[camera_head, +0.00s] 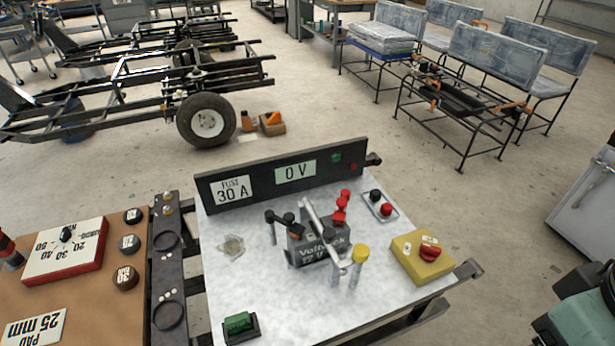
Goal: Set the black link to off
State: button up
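A grey metal-topped bench (225,285) stands at the front centre. On it sits a dark battery block (318,250) marked 12 V. A black link or lever (279,219) with a dark knob is at the block's left side; I cannot tell its exact position setting. Red parts (341,208) stand at the block's right side. Metal bars (312,219) cross over the block and partly hide it. The bench's back panel (229,189) has a "FUSE 30 A" label and a display (295,171) reading 0 V. My gripper is not visible.
A yellow box (407,263) with a red knob is at the bench's right. A yellow-capped post (360,256) stands before the block. A small tray (372,209) holds black and red knobs. A green switch (238,323) is front left. A brown board (85,305) lies left.

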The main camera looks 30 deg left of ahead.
aim_at(295, 229)
jog(key=u, duration=1.35)
jog(key=i+j+z, duration=0.1)
jog(key=i, duration=0.45)
